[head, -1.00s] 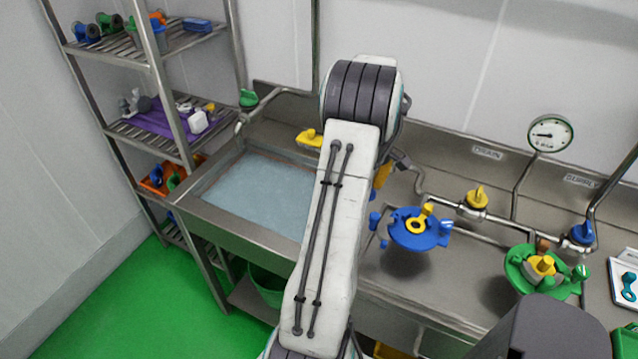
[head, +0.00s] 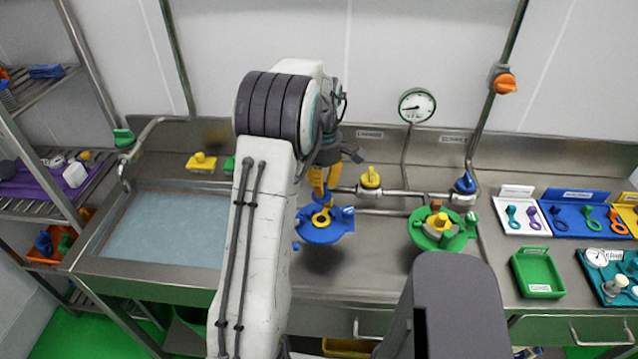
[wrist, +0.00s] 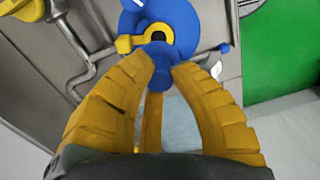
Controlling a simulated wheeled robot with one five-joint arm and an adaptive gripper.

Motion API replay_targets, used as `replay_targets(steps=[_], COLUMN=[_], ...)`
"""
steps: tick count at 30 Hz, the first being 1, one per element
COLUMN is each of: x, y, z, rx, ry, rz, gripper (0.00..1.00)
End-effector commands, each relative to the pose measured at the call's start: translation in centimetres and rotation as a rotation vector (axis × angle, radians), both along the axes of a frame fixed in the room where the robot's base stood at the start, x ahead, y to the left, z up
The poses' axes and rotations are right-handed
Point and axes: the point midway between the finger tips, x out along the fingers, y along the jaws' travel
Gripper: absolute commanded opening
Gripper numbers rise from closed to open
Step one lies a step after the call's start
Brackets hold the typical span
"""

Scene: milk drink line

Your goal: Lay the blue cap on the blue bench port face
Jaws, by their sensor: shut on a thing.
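The blue bench port (head: 340,226) is a blue disc with side lugs, a yellow ring around a dark centre and a yellow lever. It also shows at the top of the wrist view (wrist: 192,22). My gripper (head: 321,190) has yellow fingers pointing down just above the port. In the wrist view my gripper (wrist: 163,72) is shut on the small blue cap (wrist: 156,76), which has a knob-like stem. The cap lies in front of the port's near edge in that view. I cannot tell whether it touches the port face.
A green port (head: 459,238) stands to the right on the steel bench. Pipes with a yellow valve (head: 370,179) and a blue valve (head: 465,184) run behind. A water-filled sink (head: 160,230) is left. Trays, including a green one (head: 538,290), are right.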

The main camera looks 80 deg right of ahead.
Motion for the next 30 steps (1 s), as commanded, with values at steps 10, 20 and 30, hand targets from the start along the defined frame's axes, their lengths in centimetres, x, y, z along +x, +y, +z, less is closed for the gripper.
replay_targets(steps=[10,20,30], x=[0.1,0.1,0.1], y=[0.0,0.0,0.0], z=[-2.9,-5.8,-7.9], rx=[0.001,0.001,0.000], ry=[0.000,0.000,0.000], rz=[0.000,0.000,0.000], gripper=[0.00,0.00,0.00])
